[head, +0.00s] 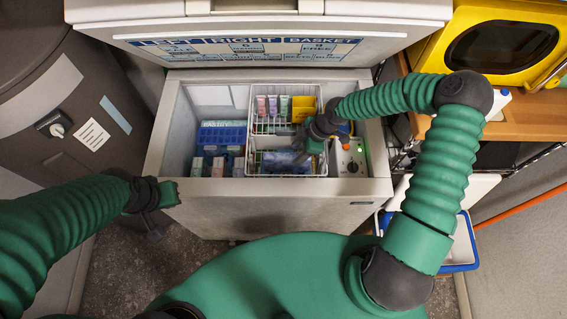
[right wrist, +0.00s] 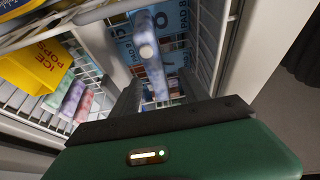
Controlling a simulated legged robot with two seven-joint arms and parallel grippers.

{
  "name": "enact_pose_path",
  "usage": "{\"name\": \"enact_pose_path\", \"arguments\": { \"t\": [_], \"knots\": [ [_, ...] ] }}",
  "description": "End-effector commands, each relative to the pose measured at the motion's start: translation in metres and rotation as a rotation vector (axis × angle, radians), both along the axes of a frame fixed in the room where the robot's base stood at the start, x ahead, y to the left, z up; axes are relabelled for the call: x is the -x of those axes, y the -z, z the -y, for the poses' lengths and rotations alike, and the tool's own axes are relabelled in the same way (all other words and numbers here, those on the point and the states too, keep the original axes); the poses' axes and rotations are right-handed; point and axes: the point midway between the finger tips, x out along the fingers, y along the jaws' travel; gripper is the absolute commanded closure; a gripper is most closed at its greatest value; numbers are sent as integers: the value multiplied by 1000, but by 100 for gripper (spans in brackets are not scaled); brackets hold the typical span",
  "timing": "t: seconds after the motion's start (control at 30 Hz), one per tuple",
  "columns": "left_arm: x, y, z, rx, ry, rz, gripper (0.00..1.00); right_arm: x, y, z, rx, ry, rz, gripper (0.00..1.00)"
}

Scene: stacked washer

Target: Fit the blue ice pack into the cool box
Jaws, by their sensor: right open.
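The blue ice pack (head: 284,160) lies in the front part of the white wire basket (head: 262,177), inside the open chest freezer. A blue, pale-patterned pack (right wrist: 151,58) with a round cap also shows in the right wrist view, with its near end between my fingers. My right gripper (head: 312,150) reaches down at the basket's right side and is open; its fingers (right wrist: 160,98) are not closed on the pack. The cool box (head: 463,245), white with a blue rim, stands low at the right, partly hidden by my right arm. My left gripper (head: 158,212) hangs before the freezer's left front; its jaw state is unclear.
Coloured ice pops (head: 272,106) and a yellow box (head: 303,108) fill the basket's back part. A blue rack (head: 222,136) and small cartons (head: 218,166) stand left of the basket. The freezer rim (head: 290,189) and raised lid (head: 250,40) bound the opening. A control panel (head: 351,160) is at right.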

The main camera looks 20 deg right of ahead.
Motion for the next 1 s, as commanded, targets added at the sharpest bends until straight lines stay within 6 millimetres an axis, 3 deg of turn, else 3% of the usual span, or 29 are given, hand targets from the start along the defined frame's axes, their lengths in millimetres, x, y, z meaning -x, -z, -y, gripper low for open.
{"name": "enact_pose_path", "arguments": {
  "t": [0.1,0.37,0.53,0.83,1.0],
  "knots": [
    [0,3,0,0,1,0,100,-4,28,-15,1,-2,0,47],
    [0,2,0,0,0,0,100,-11,54,-31,5,0,1,47],
    [0,0,0,0,0,0,100,-19,82,-40,2,2,1,47],
    [0,0,0,0,0,-1,100,-21,91,-41,3,4,3,47],
    [0,0,0,0,0,-1,100,-21,90,-43,4,3,3,70]
  ]
}}
